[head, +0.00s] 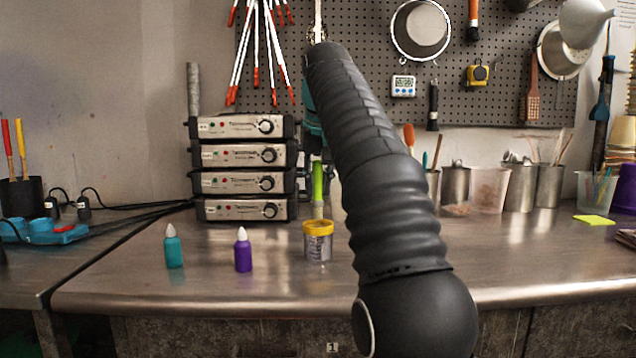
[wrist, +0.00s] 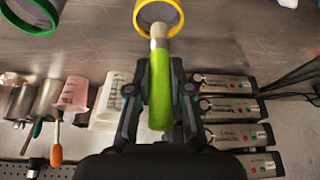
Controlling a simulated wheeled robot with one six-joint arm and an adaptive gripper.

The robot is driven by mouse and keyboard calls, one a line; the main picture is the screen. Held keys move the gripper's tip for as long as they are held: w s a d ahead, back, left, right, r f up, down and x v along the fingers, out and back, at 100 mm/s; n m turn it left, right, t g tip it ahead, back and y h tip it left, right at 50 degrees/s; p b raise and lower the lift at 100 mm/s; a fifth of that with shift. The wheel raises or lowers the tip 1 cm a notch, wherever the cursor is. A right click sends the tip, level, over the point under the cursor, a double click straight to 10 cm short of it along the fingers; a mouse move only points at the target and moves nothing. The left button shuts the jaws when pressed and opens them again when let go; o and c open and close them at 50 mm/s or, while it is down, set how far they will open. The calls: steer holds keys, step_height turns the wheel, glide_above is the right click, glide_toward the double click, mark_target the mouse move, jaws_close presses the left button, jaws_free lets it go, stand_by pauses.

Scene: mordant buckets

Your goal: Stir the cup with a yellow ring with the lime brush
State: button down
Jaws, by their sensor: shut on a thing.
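The cup with a yellow ring (head: 318,246) stands upright on the steel bench; its yellow rim also shows at the top of the wrist view (wrist: 141,27). The lime brush (head: 318,180) hangs upright, bristles down, at the cup's rim. In the wrist view the lime handle (wrist: 160,92) lies between the fingers and the pale bristles overlap the rim's edge nearest the gripper. I cannot tell whether the tip is inside the cup. My gripper (wrist: 160,86) is shut on the handle; in the head view it is mostly hidden behind my arm.
A teal bottle (head: 173,247) and a purple bottle (head: 243,250) stand left of the cup. Stacked instrument boxes (head: 243,155) stand behind. A green-ringed cup (wrist: 38,27) shows in the wrist view. Several containers, including a clear pink one (head: 489,189), line the back right.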

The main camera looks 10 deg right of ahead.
mark_target(319, 211)
steer(key=shift+s+f+b, duration=0.15)
steer(key=shift+f+b, duration=2.65)
steer(key=shift+f, duration=0.75)
